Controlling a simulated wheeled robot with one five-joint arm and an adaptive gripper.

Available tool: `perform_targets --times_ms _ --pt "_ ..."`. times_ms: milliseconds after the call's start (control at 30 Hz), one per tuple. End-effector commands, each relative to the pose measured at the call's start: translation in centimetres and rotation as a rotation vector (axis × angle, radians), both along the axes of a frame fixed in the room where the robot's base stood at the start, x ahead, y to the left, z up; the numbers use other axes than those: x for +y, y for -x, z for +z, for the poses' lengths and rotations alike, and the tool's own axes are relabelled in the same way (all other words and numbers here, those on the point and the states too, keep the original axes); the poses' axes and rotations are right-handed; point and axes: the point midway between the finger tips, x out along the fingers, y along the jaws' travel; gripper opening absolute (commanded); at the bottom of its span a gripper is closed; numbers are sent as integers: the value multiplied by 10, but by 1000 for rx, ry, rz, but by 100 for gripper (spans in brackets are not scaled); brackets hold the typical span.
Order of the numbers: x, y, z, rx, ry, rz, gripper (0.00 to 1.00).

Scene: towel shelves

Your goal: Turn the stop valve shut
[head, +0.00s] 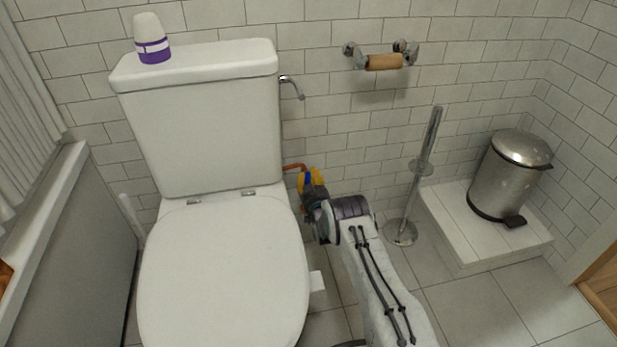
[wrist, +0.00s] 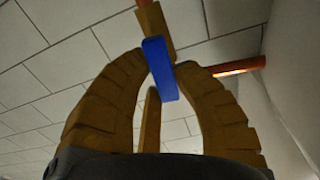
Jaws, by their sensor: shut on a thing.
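The stop valve has a flat blue handle (wrist: 161,70), seen in the wrist view between the tips of my two yellow-brown ribbed fingers. My gripper (wrist: 164,60) is shut on this handle, with one finger on each side. A brass-coloured valve part (wrist: 154,20) shows behind the handle, and a copper pipe (wrist: 240,66) runs off to the right. In the head view my gripper (head: 312,182) is beside the toilet at the wall, with a bit of the blue handle (head: 307,180) showing. My fingers hide most of the valve there.
The toilet (head: 222,270) stands close on the left of my arm. A toilet brush stand (head: 401,233) is to the right, then a white step (head: 455,236) with a steel bin (head: 505,182). A paper roll holder (head: 384,62) is on the tiled wall above.

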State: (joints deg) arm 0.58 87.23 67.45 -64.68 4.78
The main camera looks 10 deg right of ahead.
Motion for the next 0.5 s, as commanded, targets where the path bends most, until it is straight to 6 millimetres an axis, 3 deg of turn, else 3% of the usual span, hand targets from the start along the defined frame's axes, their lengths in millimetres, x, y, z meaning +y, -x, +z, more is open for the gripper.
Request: perform_targets --times_ms 367,400,500 --pt "1 0 0 -2 -51 1 0" --pt "1 0 0 -2 -50 1 27" --pt "1 0 0 -1 -50 1 36"
